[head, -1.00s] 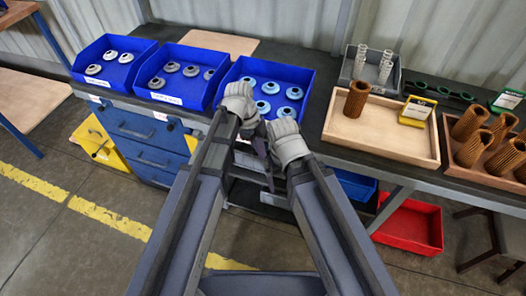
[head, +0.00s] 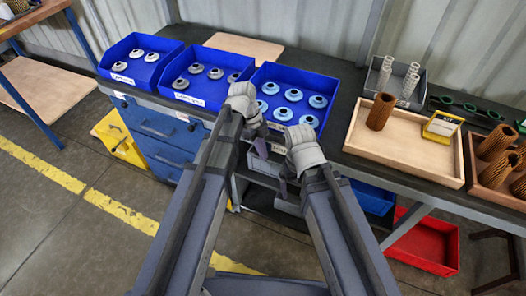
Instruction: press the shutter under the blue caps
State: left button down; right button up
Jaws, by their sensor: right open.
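Several light-blue caps (head: 293,95) lie in the rightmost blue bin (head: 333,100) on the bench. My right gripper (head: 300,154) is open, lower and to the right, in front of the bench edge below the bin. I cannot tell whether either touches anything.
Two more blue bins (head: 184,50) of grey caps stand to the left. A wooden tray (head: 420,165) with a brown cartridge (head: 381,111) and a yellow box (head: 441,127) is to the right. A red bin (head: 425,245) and yellow bin (head: 118,140) are low down.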

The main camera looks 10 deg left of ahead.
pick_arm(q)
notch_tip(320, 180, up, 9)
jog(key=p, duration=0.9)
jog(key=shift+s+d, duration=0.2)
jog(key=shift+d, duration=0.1)
jog(key=s+r+n+t+y+p, duration=0.1)
jog(key=s+r+n+y+p, duration=0.1)
jog(key=s+n, duration=0.9)
jog(key=n+y+p, duration=0.1)
jog(key=n+y, duration=0.1)
jog(key=n, duration=0.7)
jog(key=shift+s+a+r+t, duration=0.2)
jog(key=shift+s+a+t, duration=0.05)
jog(key=shift+a+t, duration=0.05)
